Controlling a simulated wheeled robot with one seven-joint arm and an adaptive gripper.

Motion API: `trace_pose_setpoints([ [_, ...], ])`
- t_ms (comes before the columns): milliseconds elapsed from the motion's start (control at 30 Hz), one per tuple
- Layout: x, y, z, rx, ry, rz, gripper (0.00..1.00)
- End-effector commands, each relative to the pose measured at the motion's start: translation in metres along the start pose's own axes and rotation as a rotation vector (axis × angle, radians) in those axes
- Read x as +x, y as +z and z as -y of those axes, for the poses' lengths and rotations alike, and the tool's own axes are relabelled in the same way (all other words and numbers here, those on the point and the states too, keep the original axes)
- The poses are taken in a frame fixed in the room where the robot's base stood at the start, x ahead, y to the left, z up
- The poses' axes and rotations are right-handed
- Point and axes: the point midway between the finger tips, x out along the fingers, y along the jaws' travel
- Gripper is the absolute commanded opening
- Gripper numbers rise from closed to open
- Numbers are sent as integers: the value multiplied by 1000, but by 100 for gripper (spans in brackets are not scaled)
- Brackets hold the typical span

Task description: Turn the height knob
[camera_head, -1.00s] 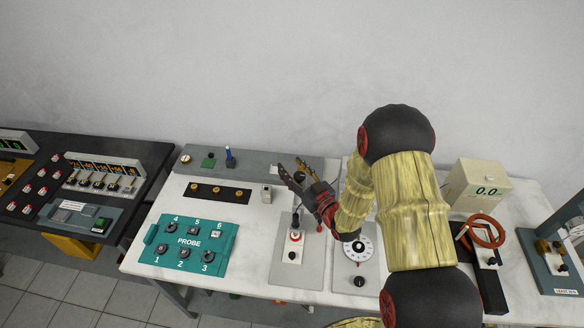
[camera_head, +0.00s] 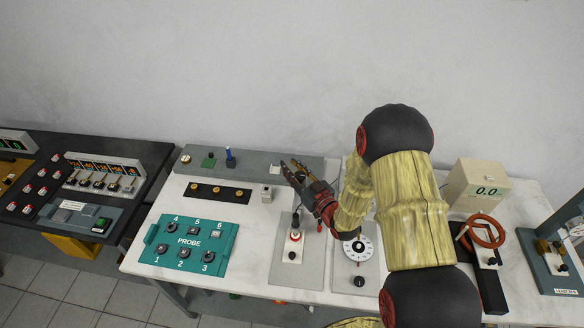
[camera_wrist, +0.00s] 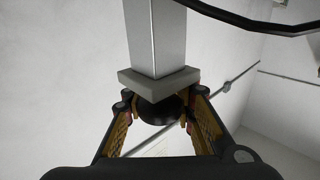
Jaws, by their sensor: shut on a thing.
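A black round knob (camera_wrist: 160,110) shows in the wrist view, just under a grey square plate (camera_wrist: 158,78) on a grey upright post (camera_wrist: 155,35). The fingers of my gripper (camera_wrist: 158,103) stand on either side of the knob and are shut on it. In the head view my gripper (camera_head: 293,171) is over the back of the white bench, by the grey raised strip. The knob cannot be made out there. No label shows on it, and its turn angle cannot be read.
A panel with a red-ringed control (camera_head: 295,236) and a panel with a white dial (camera_head: 359,249) lie in front of my gripper. A teal probe box (camera_head: 190,244) is at left. A beige 0.0 display (camera_head: 477,186) and a red coil (camera_head: 486,231) are at right.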

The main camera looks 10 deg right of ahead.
Motion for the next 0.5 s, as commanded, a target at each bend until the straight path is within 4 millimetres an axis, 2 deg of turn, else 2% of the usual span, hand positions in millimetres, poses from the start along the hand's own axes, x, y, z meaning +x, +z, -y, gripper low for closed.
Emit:
trace_pose_setpoints([
  [133,0,0,0,0,0,0,0],
  [500,0,1,0,-1,18,0,0],
])
